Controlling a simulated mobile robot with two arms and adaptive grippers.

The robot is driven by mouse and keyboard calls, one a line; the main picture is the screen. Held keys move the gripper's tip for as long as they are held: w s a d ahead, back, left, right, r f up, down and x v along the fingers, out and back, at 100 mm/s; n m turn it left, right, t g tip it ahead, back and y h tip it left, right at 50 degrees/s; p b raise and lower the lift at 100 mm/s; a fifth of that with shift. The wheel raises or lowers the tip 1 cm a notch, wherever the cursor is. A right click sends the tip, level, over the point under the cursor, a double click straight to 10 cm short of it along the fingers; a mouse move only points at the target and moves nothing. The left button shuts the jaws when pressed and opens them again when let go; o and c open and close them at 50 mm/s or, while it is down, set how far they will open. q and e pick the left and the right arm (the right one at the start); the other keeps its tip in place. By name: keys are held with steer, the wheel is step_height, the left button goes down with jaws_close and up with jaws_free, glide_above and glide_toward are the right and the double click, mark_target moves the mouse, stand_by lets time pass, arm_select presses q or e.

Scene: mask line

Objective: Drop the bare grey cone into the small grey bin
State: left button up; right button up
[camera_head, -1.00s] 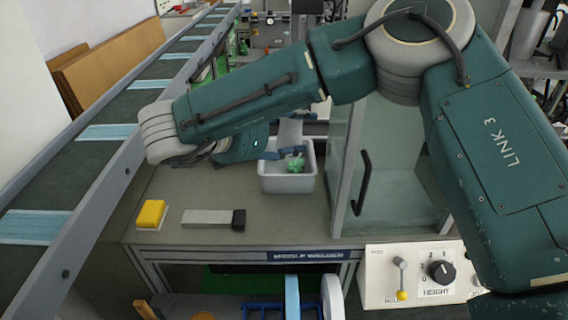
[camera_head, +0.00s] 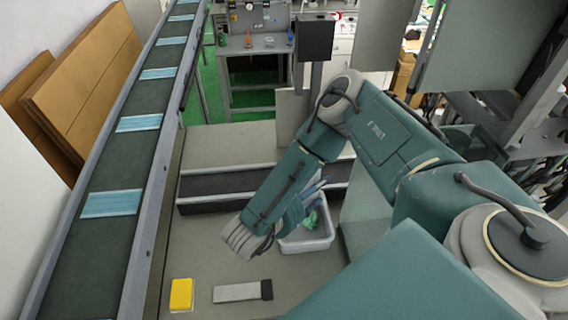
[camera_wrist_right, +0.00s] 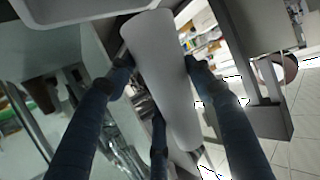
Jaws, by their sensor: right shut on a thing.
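The bare grey cone (camera_wrist_right: 160,75) is smooth and pale and lies between the blue fingers of my right gripper (camera_wrist_right: 155,95) in the right wrist view. The gripper is shut on it. In the head view my right gripper (camera_head: 314,192) shows in part at the bin's back side, and my forearm hides most of the cone. The small grey bin (camera_head: 308,245) stands on the bench, with green and blue things inside. A pale rim, likely the bin's, crosses the top of the wrist view (camera_wrist_right: 75,12). My left gripper is not in view.
A conveyor with blue masks (camera_head: 112,204) runs along the left. A yellow block (camera_head: 181,295) and a grey bar with a black end (camera_head: 238,292) lie on the front bench. A dark low track (camera_head: 225,186) is behind the bin. A glass panel (camera_head: 368,210) stands right of it.

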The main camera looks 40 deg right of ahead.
steer(key=shift+s+f, duration=0.25)
steer(key=shift+f, duration=0.9)
steer(key=shift+s+f, duration=0.2)
steer(key=shift+f, duration=0.95)
steer(key=shift+w+d+f, duration=0.1)
steer(key=shift+w+f, duration=0.05)
steer(key=shift+f, duration=0.45)
steer(key=o, duration=1.2)
steer(key=v, duration=1.2)
steer(key=shift+f, duration=0.15)
